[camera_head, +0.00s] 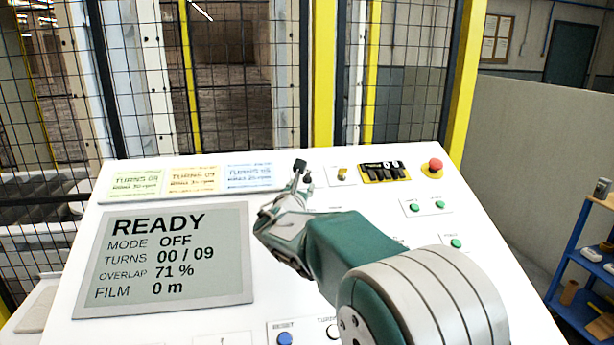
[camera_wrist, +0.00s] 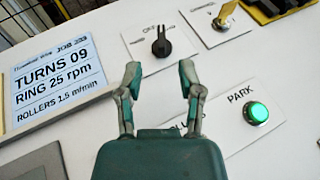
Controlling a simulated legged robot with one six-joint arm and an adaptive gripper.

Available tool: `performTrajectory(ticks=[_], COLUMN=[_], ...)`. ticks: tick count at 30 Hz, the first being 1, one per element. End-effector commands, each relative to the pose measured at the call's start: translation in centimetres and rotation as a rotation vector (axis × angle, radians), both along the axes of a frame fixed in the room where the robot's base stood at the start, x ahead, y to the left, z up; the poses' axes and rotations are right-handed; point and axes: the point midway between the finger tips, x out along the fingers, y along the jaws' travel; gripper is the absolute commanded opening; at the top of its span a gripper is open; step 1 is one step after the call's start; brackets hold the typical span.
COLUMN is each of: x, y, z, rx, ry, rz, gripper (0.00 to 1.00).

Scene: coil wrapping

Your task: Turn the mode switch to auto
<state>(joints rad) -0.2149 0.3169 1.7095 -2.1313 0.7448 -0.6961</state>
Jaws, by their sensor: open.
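The mode switch, a black rotary knob (camera_wrist: 161,46) on a white plate, shows in the wrist view just beyond my fingertips. Its label is only partly legible, with "OFF" near the top. In the head view the switch (camera_head: 308,179) is small and partly crowded by my gripper. My gripper (camera_wrist: 160,75) is open and empty, its two fingers spread either side of the line to the knob, apart from it. The display (camera_head: 165,258) reads READY, MODE OFF, TURNS 00 / 09.
A lit green PARK button (camera_wrist: 257,113) lies lower right. Paper job cards (camera_head: 193,179) line the panel's top left. A mesh fence stands behind.

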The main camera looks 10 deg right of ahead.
Motion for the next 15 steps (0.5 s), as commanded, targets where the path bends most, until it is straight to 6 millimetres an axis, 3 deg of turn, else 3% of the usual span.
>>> performTrajectory(ticks=[7, 15], x=[4.2, 6.3], y=[-1.9, -2.7], z=[-0.1, 0.0], rx=[0.003, 0.004], ry=[-0.001, -0.001], rz=[-0.002, -0.001], gripper=[0.48, 0.48])
